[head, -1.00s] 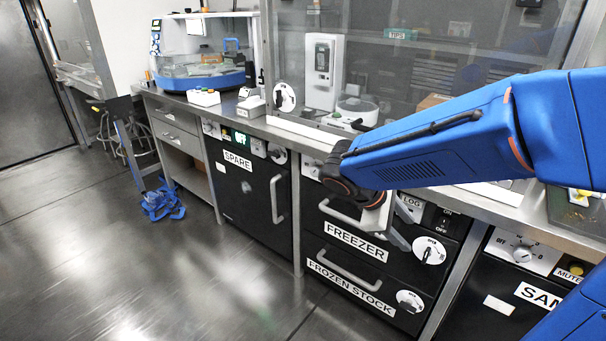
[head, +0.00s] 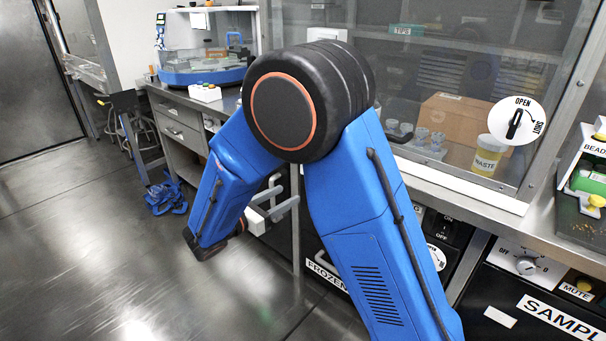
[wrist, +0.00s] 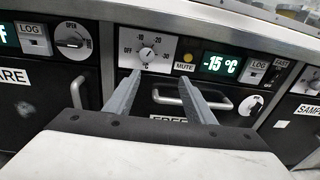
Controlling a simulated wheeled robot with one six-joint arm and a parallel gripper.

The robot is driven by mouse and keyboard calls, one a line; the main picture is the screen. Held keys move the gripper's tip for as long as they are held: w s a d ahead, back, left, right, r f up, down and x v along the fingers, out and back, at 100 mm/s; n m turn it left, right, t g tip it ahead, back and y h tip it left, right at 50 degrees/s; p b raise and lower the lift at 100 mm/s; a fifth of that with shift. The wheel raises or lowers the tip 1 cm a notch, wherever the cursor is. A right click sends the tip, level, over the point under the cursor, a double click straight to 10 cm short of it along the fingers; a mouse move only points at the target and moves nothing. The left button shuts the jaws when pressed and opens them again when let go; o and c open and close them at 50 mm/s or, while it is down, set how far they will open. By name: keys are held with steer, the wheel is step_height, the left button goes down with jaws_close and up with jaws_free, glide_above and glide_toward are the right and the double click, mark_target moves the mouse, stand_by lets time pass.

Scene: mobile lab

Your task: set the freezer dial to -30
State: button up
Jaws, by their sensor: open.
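The freezer dial (wrist: 146,53) is a small light knob on a white plate marked OFF, -10, -20, -30 and °C. Its exact pointer setting is too small to tell. The display (wrist: 220,66) beside it reads -15 °C. My gripper (wrist: 158,84) is open and empty, its two fingers spread below the dial and apart from it, over the freezer's handle (wrist: 180,98). In the head view my gripper (head: 278,200) is in front of the cabinets, and my arm hides the dial.
A yellow MUTE button (wrist: 187,57), a LOG switch (wrist: 259,67) and a lock knob (wrist: 251,105) are right of the dial. The SPARE unit's OPEN knob (wrist: 72,41) is left. The glass hood (head: 440,70) stands above the bench.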

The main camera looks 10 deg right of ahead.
steer(key=w+d+n+t, duration=0.1)
steer(key=w+d, duration=1)
steer(key=shift+w+f, duration=0.15)
steer(key=shift+f, duration=0.2)
steer(key=shift+c, duration=0.5)
steer(key=c, duration=1)
